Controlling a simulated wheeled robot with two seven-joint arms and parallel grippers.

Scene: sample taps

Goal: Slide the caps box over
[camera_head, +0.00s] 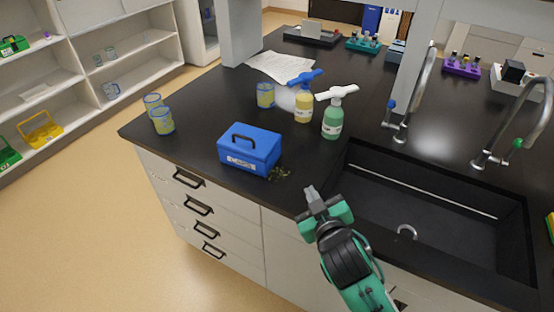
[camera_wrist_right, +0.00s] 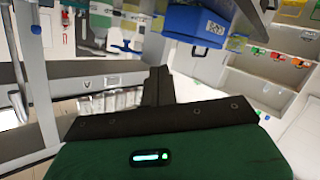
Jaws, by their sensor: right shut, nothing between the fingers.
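The caps box (camera_head: 250,150) is a blue box with a dark handle on its lid and a white label on its front. It sits on the black bench top (camera_head: 205,99) near the front edge. A small patch of dark debris (camera_head: 280,173) lies by its right front corner. My right gripper (camera_head: 311,191) is shut and empty, to the right of the box and apart from it, near the bench's front edge. In the right wrist view the closed fingers (camera_wrist_right: 158,84) show, with the blue box (camera_wrist_right: 197,25) at the top. My left gripper is not in view.
Glass beakers (camera_head: 163,121) stand left of the box. Another beaker (camera_head: 265,95), a yellow bottle (camera_head: 304,104) and a green bottle (camera_head: 332,118) stand behind it. A black sink (camera_head: 430,205) with taps lies to the right. Bench top left of the box is clear up to the beakers.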

